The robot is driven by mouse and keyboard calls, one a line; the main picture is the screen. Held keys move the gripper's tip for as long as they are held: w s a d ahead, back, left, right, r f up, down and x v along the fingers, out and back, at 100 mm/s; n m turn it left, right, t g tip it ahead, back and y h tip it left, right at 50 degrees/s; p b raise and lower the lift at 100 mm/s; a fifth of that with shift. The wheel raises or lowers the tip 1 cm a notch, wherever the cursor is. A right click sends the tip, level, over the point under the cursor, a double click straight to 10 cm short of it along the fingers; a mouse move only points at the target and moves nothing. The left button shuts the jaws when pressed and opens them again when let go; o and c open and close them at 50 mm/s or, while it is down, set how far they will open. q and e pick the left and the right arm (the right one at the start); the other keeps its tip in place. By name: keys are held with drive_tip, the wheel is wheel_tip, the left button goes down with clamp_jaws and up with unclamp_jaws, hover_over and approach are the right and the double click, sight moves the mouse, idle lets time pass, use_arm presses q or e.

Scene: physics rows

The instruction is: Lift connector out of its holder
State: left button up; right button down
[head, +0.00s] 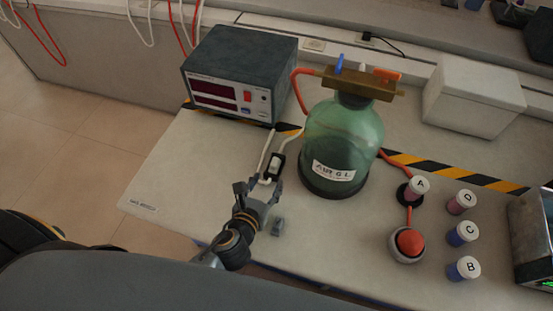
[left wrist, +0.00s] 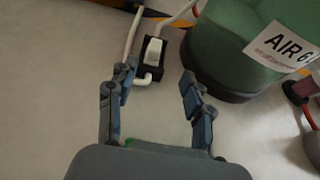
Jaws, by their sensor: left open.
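The white connector (head: 274,162) sits in a small black holder (head: 281,172) on the bench, left of the green bottle. In the left wrist view the white connector (left wrist: 153,51) stands in its black holder (left wrist: 156,71), just beyond the fingertips. White cable runs beside it and curls round the near side of the holder. My left gripper (head: 258,188) is open and empty, on the near side of the holder. In the left wrist view its fingers (left wrist: 157,82) are spread, with bare bench between them. My right gripper is not in view.
The green bottle (head: 342,143) stands close on the right. A grey instrument box (head: 240,72) is behind. Farther right are a red-topped round item (head: 409,243), lidded containers (head: 463,233) and a white box (head: 477,97). The bench (head: 180,175) is clear at left.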

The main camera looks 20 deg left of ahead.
sight(274, 164)
use_arm(q)
drive_tip(key=x, duration=0.5)
drive_tip(key=shift+w, duration=0.1)
drive_tip(key=shift+w+f, duration=0.15)
drive_tip(key=shift+w, duration=0.1)
drive_tip(key=x, duration=0.2)
drive_tip(key=p+x, duration=0.1)
drive_tip(key=x, duration=0.1)
drive_tip(key=shift+w+a, duration=0.15)
drive_tip(key=shift+a, duration=0.2)
drive_tip(key=shift+w+f, duration=0.1)
drive_tip(key=shift+w, duration=0.25)
drive_tip(key=shift+s, duration=0.1)
drive_tip(key=shift+c, duration=0.4)
drive_tip(key=c, duration=1)
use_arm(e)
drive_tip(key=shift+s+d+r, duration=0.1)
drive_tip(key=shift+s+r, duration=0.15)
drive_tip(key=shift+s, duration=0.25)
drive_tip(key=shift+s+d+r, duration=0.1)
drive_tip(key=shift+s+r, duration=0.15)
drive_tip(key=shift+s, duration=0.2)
